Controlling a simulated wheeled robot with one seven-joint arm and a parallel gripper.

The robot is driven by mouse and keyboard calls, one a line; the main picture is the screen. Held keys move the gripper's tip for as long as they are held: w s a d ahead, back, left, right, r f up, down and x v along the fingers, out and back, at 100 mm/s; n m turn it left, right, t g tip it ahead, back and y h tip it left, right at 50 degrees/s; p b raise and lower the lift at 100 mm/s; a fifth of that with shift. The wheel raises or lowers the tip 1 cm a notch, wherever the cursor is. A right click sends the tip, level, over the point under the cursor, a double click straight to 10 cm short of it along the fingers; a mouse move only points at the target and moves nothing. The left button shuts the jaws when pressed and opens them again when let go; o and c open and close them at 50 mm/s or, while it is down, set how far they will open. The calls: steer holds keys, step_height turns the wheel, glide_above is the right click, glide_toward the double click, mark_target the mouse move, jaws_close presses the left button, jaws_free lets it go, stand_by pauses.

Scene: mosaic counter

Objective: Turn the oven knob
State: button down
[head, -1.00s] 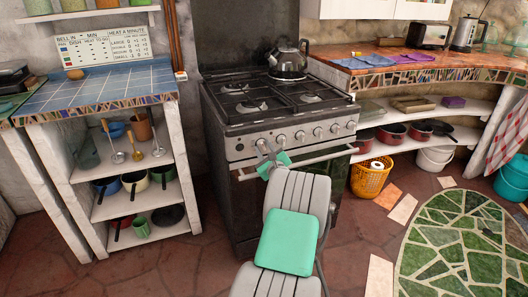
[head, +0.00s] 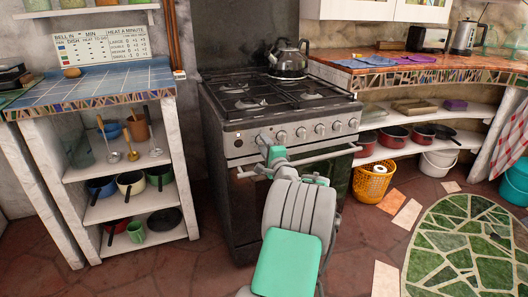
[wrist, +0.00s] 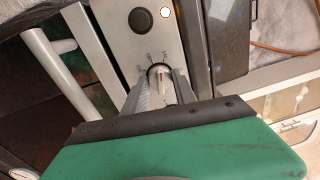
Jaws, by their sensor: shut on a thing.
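The oven (head: 285,190) is a grey and black stove with a row of several round knobs along its front panel. My gripper (head: 263,142) is at the leftmost knob, which is mostly hidden behind it in the head view. In the wrist view my gripper (wrist: 161,88) has one finger on each side of the oven knob (wrist: 160,76) and is shut on it. The knob is round and pale with a small reddish mark, and small markings show on the panel around it.
The oven door handle (head: 318,154) runs just below the knobs, close to my gripper. A black round button (wrist: 140,20) and a small lit round one (wrist: 165,13) are on the same panel. A kettle (head: 289,60) stands on the hob. A yellow basket (head: 371,184) is at the right.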

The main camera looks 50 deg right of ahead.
steer(key=n+b, duration=0.1)
steer(key=n, duration=0.1)
steer(key=n+b, duration=0.2)
steer(key=shift+f, duration=0.3)
steer(key=shift+s+d+r+n+y+b, duration=0.15)
steer(key=shift+n+y+b, duration=0.15)
steer(key=shift+n+b, duration=1.65)
steer(key=shift+w+r+n+y+b, duration=0.2)
steer(key=shift+n+b, duration=0.7)
steer(key=shift+n, duration=2.05)
steer(key=shift+f, duration=0.1)
steer(key=c, duration=1)
jaws_free()
steer(key=shift+s, duration=0.25)
